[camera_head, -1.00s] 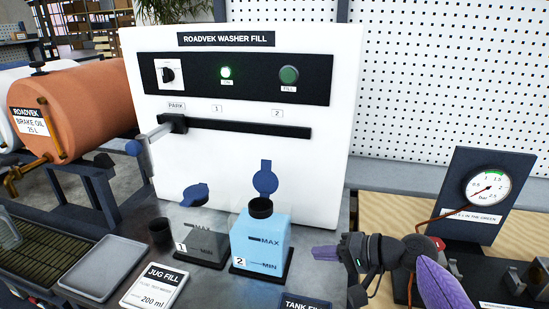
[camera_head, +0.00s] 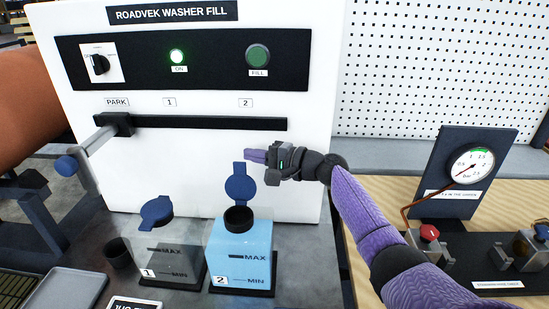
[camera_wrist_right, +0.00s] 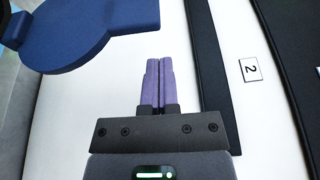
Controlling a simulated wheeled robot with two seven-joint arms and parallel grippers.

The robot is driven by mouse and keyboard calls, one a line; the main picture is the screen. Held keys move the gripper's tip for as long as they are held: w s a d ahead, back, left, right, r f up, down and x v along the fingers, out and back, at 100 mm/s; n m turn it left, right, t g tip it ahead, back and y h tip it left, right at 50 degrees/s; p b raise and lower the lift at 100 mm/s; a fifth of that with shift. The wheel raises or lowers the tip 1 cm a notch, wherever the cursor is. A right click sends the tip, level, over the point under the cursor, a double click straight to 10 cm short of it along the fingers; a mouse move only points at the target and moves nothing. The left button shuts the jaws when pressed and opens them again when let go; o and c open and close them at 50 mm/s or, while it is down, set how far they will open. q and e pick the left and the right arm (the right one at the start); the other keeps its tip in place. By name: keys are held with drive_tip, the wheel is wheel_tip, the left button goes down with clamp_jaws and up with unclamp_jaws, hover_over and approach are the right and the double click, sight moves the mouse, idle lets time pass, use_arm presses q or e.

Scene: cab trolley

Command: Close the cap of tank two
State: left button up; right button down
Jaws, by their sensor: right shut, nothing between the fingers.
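Tank two (camera_head: 240,252) is a clear box of blue liquid, labelled 2, at the front of the white machine. Its blue round cap (camera_head: 240,188) stands upright on its hinge at the back of the dark neck (camera_head: 239,217), so the mouth is open. The cap shows large at the upper left of the right wrist view (camera_wrist_right: 85,28). My right gripper (camera_head: 250,156) is shut and empty, above and slightly right of the cap, with its purple fingers pointing left. In the wrist view the fingers (camera_wrist_right: 159,62) are together, apart from the cap. My left gripper is not in view.
Tank one (camera_head: 172,255) stands left of tank two, with its blue cap (camera_head: 157,209) tilted up. The white machine panel (camera_head: 200,185) with a black rail (camera_head: 210,123) rises behind. A gauge stand (camera_head: 462,180) is at the right.

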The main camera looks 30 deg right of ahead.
sight(241, 182)
drive_tip(key=s, duration=0.1)
drive_tip(key=s+a+p, duration=0.1)
drive_tip(key=s+a, duration=0.1)
drive_tip(key=shift+r+p, duration=0.3)
drive_tip(key=shift+p, duration=0.1)
